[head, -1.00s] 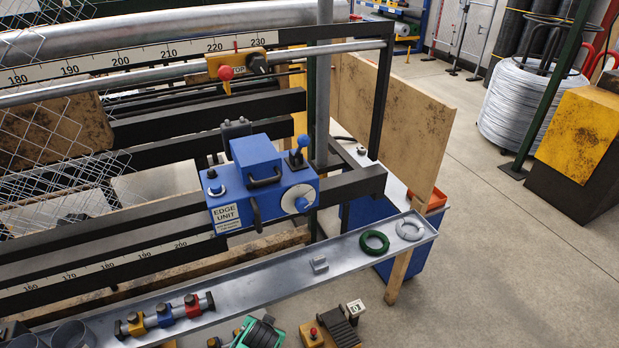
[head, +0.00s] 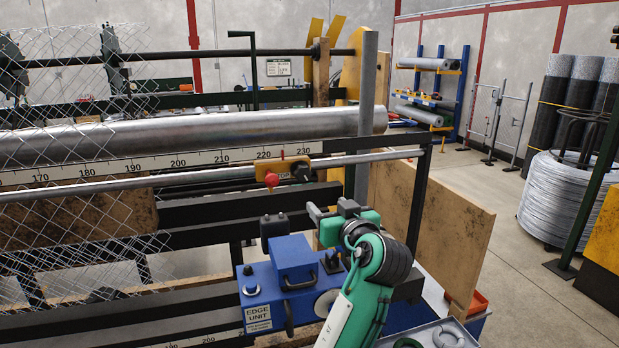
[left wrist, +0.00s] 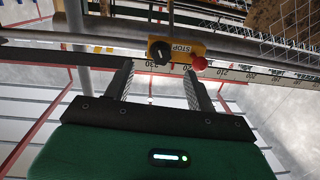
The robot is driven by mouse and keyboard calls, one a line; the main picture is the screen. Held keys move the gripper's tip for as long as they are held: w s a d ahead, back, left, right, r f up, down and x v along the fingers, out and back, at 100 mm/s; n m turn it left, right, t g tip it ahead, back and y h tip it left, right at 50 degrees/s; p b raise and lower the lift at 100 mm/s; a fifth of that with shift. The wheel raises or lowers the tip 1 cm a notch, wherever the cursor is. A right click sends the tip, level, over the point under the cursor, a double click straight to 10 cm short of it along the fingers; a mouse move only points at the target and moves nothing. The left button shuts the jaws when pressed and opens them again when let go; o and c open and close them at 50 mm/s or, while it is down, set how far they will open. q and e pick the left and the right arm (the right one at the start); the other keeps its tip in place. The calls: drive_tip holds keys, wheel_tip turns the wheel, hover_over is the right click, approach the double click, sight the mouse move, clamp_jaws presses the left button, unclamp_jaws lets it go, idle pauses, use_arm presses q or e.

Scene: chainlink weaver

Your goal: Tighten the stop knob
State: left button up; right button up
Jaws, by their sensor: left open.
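The yellow stop block (head: 288,166) sits on the grey rail below the number scale. It carries a black knob (head: 301,172) at its right and a red ball knob (head: 271,180) at its left. In the left wrist view, the black knob (left wrist: 160,53) and red knob (left wrist: 199,64) show on the block marked STOP (left wrist: 181,47). My left gripper (head: 331,209) is open and empty, below and right of the block and apart from it. In the left wrist view its two fingers (left wrist: 158,88) point toward the block, the black knob showing between and beyond them. My right gripper is out of view.
A blue edge unit (head: 285,280) with handles stands just below and left of my left gripper. A dark upright post (head: 419,195) and a wooden panel (head: 445,220) stand to the right. Chain-link mesh (head: 70,200) hangs at the left.

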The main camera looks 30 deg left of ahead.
sight(305, 175)
use_arm(q)
drive_tip(key=shift+n+y, duration=0.3)
drive_tip(key=shift+y, duration=0.1)
drive_tip(key=p+x, duration=0.2)
drive_tip(key=x, duration=0.2)
drive_tip(key=r+p+x, duration=0.1)
drive_tip(key=p+x, duration=0.2)
drive_tip(key=x, duration=0.1)
drive_tip(key=r+p+x, duration=0.1)
drive_tip(key=p+x, duration=0.1)
drive_tip(key=x, duration=0.3)
drive_tip(key=shift+s+a+r, duration=0.1)
drive_tip(key=shift+s+r, duration=0.1)
drive_tip(key=shift+r, duration=0.05)
drive_tip(key=shift+w+a+f+p, duration=0.15)
drive_tip(key=shift+w+a+p, duration=0.1)
drive_tip(key=shift+a+p, duration=0.1)
drive_tip(key=c, duration=1)
